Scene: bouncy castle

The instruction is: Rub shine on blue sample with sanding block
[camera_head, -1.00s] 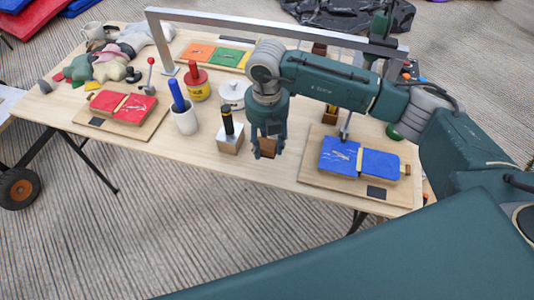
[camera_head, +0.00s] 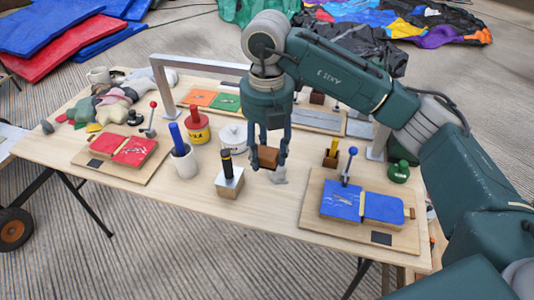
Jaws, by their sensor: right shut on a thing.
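The blue sample (camera_head: 342,201) lies on a wooden board (camera_head: 318,228) at the right front of the table, as two blue pieces side by side with pale marks on the left one. A lever with a blue knob (camera_head: 351,153) stands behind it. My right gripper (camera_head: 268,160) is shut on a brown block (camera_head: 267,157), which looks like the sanding block. It holds the block in the air, to the left of and behind the blue sample, apart from it. My left gripper is not in view.
A metal-topped wooden block with a black handle (camera_head: 228,177) stands left of my right gripper. A white cup with a blue stick (camera_head: 184,161), a red-topped yellow pot (camera_head: 197,128) and a red sample (camera_head: 123,149) are farther left. A metal frame (camera_head: 166,87) spans the back.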

